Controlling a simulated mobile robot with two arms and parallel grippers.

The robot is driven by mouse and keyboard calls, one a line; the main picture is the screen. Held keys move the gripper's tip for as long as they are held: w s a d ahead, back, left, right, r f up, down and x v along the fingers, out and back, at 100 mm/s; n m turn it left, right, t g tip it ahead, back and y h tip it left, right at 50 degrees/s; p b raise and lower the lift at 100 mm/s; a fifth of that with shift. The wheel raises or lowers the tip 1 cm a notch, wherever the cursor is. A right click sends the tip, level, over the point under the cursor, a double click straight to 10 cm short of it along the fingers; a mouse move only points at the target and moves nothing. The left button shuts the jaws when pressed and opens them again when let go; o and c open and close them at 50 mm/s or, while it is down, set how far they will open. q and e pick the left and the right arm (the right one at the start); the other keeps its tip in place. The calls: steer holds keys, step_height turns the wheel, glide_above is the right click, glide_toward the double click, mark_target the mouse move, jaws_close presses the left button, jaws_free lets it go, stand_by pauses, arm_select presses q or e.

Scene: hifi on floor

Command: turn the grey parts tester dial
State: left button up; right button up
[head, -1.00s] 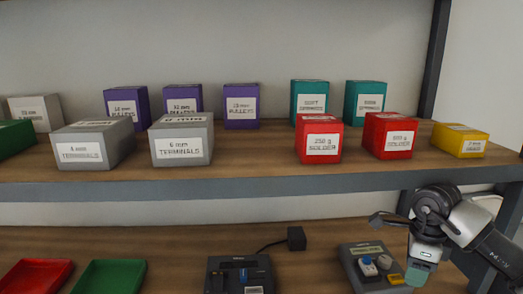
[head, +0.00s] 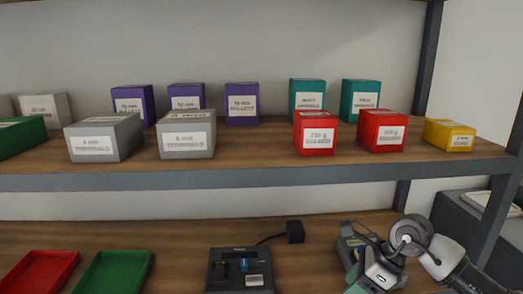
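The grey parts tester (head: 349,243) lies on the lower shelf at the right of the head view. My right arm covers most of it, and only its back left part shows. Its dial is hidden behind my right gripper. My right gripper (head: 354,284) is over the front of the tester, with a teal-green tip pointing down and to the left. I cannot tell whether it touches the tester or whether its fingers are open. My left gripper is not in view.
A black device (head: 240,270) with a cable to a black plug block (head: 295,231) is left of the tester. Red (head: 40,272) and green (head: 112,272) trays lie further left. The upper shelf edge (head: 250,178), carrying several boxes, overhangs. A dark upright (head: 490,215) stands at right.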

steer(key=s+a+r+m+t+y, duration=0.2)
steer(key=a+r+m+t+y, duration=0.25)
steer(key=a+y, duration=0.25)
steer(key=s+a+r+m+t+y, duration=0.2)
steer(key=a+r+m+t+y, duration=0.1)
steer(key=a+m+y, duration=0.35)
steer(key=s+d+f+m+t+h, duration=0.2)
steer(key=d+f+m+t+h, duration=0.3)
steer(key=m+h, duration=0.75)
steer(key=s+d+f+m+t+h, duration=0.1)
steer(key=d+f+m+t+h, duration=0.2)
steer(key=d+f+m+h, duration=0.95)
steer(key=s+a+f+m+g+y, duration=0.1)
steer(key=s+f+m+g+y, duration=0.25)
steer(key=s+m+g, duration=0.45)
steer(key=s+a+f+m+g+y, duration=0.25)
steer(key=s+f+g, duration=0.2)
steer(key=s, duration=0.75)
step_height(320, 180, down, 26)
steer(key=s+g, duration=0.1)
steer(key=g, duration=0.1)
steer(key=s+d+f, duration=0.1)
steer(key=s+f, duration=0.6)
steer(key=s, duration=0.1)
steer(key=s+d+f, duration=0.2)
steer(key=s+f, duration=0.6)
steer(key=shift+d+g+h, duration=0.25)
steer(key=shift+g+h, duration=0.1)
steer(key=shift+g, duration=0.05)
